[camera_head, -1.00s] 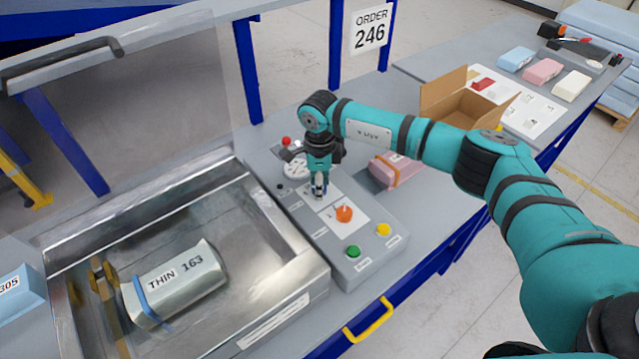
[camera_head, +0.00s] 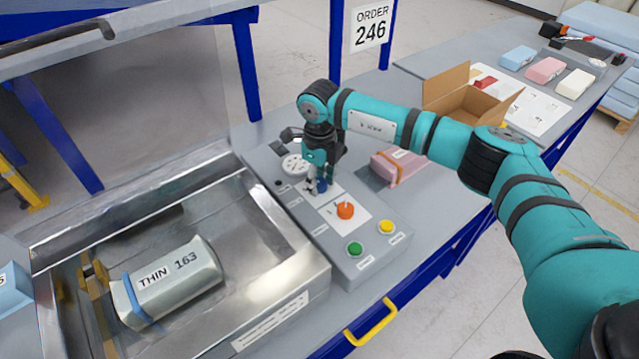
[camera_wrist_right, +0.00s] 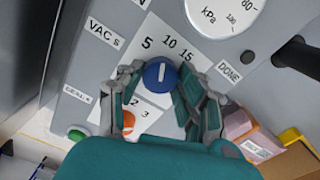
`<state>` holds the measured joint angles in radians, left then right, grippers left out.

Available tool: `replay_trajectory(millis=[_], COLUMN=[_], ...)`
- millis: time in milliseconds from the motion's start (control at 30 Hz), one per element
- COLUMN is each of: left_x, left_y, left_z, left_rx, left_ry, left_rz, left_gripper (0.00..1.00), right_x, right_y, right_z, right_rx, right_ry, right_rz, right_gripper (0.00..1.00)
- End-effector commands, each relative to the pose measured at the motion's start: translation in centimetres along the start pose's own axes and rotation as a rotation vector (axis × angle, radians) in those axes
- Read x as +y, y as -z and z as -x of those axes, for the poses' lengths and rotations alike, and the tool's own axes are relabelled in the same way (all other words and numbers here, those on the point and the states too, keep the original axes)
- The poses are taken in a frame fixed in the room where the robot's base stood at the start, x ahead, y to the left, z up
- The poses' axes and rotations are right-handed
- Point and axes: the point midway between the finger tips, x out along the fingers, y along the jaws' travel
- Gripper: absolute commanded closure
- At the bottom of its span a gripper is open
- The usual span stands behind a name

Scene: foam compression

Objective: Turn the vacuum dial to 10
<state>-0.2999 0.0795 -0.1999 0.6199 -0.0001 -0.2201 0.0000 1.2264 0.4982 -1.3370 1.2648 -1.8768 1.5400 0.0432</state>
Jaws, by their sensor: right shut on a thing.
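The vacuum dial (camera_wrist_right: 160,76) is a round blue knob with a white line on a white scale marked 5, 10 and 15. In the right wrist view its line points nearly straight up, towards the gap between 5 and 10; the exact setting is hard to tell. My right gripper (camera_wrist_right: 158,88) is shut on the dial, a finger on each side. In the head view the right gripper (camera_head: 317,187) reaches down onto the control panel (camera_head: 290,205), and the dial is mostly hidden there. My left gripper is out of view.
An orange knob (camera_head: 345,210), green button (camera_head: 355,249) and yellow button (camera_head: 387,227) sit near the dial. A gauge (camera_head: 294,164) is behind. The open chamber (camera_head: 270,290) at left holds a bag marked THIN 163 (camera_head: 170,280). A pink pack (camera_head: 400,168) lies right.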

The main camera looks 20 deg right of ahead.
Motion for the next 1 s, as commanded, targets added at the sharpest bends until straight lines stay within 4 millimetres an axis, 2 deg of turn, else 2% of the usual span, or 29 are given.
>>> replay_trajectory(millis=[300, 833, 867, 1000], left_x=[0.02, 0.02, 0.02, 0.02], left_y=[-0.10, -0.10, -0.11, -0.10], left_z=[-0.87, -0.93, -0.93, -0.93], left_rx=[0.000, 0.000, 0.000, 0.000], left_ry=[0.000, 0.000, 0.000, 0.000], left_rz=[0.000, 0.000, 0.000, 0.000], left_gripper=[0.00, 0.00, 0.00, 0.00], right_x=[-0.04, -0.04, -0.04, -0.03], right_y=[-0.05, -0.06, -0.06, -0.05], right_z=[0.05, 0.13, 0.14, 0.11], right_rx=[-0.002, -0.003, -0.003, -0.002], right_ry=[0.001, 0.001, 0.001, 0.001], right_rz=[-0.129, -0.154, -0.154, -0.153], right_gripper=[0.96, 0.96, 0.61, 0.43])
